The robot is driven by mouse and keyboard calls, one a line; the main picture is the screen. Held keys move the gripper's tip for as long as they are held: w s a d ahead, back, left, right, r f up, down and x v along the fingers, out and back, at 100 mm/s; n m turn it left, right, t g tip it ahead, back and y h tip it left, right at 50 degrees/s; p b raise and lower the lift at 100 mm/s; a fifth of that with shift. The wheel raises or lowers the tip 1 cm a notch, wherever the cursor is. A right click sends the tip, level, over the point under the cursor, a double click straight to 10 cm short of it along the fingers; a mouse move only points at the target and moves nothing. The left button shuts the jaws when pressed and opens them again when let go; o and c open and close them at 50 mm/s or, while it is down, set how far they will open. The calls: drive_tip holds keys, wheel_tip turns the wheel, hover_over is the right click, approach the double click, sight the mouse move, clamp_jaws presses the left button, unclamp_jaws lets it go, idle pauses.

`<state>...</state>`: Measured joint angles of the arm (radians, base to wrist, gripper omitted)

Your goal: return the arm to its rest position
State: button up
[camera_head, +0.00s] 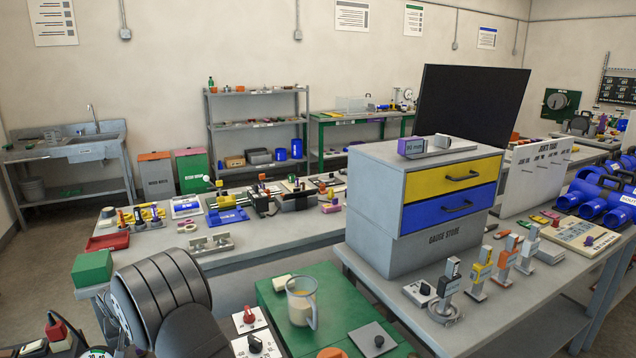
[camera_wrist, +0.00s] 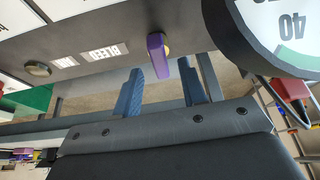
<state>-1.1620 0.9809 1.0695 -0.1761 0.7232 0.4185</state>
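My gripper (camera_wrist: 162,88) shows in the wrist view as two blue fingers set well apart, with nothing held between them. A purple lever (camera_wrist: 157,55) on a grey panel (camera_wrist: 110,20) lies just past the gap between the fingertips. I cannot tell for sure whether they touch. The panel has a label reading BLEED. A large dial gauge (camera_wrist: 285,30) marked 40 fills the upper right. In the head view, my dark arm links rise at the lower left; the gripper is not clearly visible there.
A red-handled part (camera_wrist: 290,88) sits right of the fingers. In the head view, a green bench (camera_head: 275,300) with a clear jug (camera_head: 301,302) stands right of my arm. A drawer cabinet (camera_head: 375,220) stands farther right, and a green box (camera_head: 92,268) is behind the arm.

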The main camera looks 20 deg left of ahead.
drive_tip(key=shift+x, duration=1)
drive_tip(key=shift+w, duration=0.1)
drive_tip(key=shift+r+n, duration=0.1)
drive_tip(key=shift+n, duration=0.4)
drive_tip(key=shift+w+d+n+g+y, duration=0.1)
drive_tip(key=shift+n+g+y, duration=0.3)
drive_tip(key=shift+n, duration=1)
drive_tip(key=shift+n+g+y, duration=0.1)
drive_tip(key=shift+n+g, duration=0.6)
drive_tip(key=shift+n, duration=0.7)
drive_tip(key=shift+m+t+h, duration=0.15)
drive_tip(key=shift+m+t, duration=0.4)
drive_tip(key=shift+m, duration=0.85)
drive_tip(key=shift+m+t+h, duration=0.15)
drive_tip(key=shift+m+t, duration=0.4)
drive_tip(key=shift+m, duration=0.85)
drive_tip(key=shift+m, duration=0.3)
drive_tip(key=shift+n, duration=0.4)
